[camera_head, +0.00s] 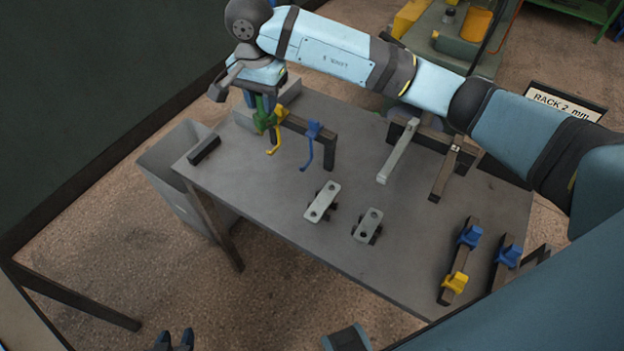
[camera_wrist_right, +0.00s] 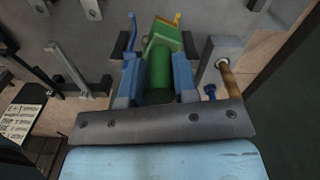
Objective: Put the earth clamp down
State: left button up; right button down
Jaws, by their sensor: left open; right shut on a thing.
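My right gripper (camera_head: 262,100) comes in over the far left end of the grey table (camera_head: 260,185). It is shut on the green earth clamp (camera_head: 263,120), whose lower part shows under the wrist. In the right wrist view the clamp (camera_wrist_right: 158,75) sits between the two blue fingers. Whether the clamp touches anything beneath it cannot be told. A bar with a yellow hook (camera_head: 275,143) and a blue hook (camera_head: 313,147) stands close beside it. My left gripper (camera_head: 172,342) is open and empty at the bottom edge, away from the table.
A grey block (camera_head: 244,117) stands near the clamp, and a black block (camera_head: 204,150) lies at the table's left edge. Two light plates (camera_head: 322,202) (camera_head: 368,226) lie mid-table. Bars with blue and yellow clips (camera_head: 455,282) stand at right. A grey bin (camera_head: 165,165) is left.

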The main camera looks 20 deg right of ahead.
notch_tip(320, 180, down, 18)
jog(key=shift+f+p, duration=0.15)
jog(key=shift+p, duration=0.9)
jog(key=shift+f, duration=0.3)
jog(key=shift+f, duration=0.2)
jog(key=c, duration=0.9)
grip_release()
jog(key=shift+r, duration=0.1)
